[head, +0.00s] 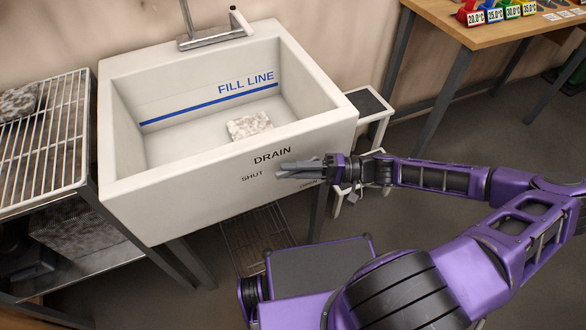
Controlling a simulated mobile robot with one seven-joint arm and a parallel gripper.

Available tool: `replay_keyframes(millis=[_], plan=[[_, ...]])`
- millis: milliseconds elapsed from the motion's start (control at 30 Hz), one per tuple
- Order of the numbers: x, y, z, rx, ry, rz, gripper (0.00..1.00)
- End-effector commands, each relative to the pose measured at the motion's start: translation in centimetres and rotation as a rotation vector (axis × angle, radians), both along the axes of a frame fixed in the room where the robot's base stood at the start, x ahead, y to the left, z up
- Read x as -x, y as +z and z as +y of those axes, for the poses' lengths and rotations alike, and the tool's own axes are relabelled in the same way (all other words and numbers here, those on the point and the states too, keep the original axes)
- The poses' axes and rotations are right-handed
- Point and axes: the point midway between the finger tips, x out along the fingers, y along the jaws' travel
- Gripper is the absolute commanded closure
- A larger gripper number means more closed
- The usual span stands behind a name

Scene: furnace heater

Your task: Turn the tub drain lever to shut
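The white tub (215,205) stands against the wall, its front face marked "DRAIN" with "SHUT" at the lower left and a small, partly covered word at the lower right. My gripper (279,170) is just in front of this face, below "DRAIN" and between the two lower labels. Its grey fingers point left toward "SHUT". The drain lever cannot be made out; my gripper covers the area where it may be. I cannot tell whether the fingers hold or touch anything, or how far apart they are.
A speckled block (250,125) lies inside the tub, below the blue fill line (208,105). A faucet (215,35) is behind it. A wire rack (45,135) stands at the left. A small stand (372,103) and a wooden table (500,32) are at the right.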

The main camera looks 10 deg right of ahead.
Motion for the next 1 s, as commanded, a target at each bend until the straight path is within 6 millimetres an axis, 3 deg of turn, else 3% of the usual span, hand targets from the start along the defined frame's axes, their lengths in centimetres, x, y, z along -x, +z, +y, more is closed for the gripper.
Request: replay_keyframes(millis=[33,167,667,867,1000], plan=[[0.1,0.2,0.2,-0.008,0.005,0.003,0.67],[0.1,0.2,0.1,-0.006,0.004,0.002,0.45],[0.1,0.1,-0.3,-0.001,0.001,0.001,0.45],[0.4,0.0,-3.4,0.001,-0.002,0.001,0.45],[0.9,-0.1,-6.8,0.002,-0.002,0.001,0.45]])
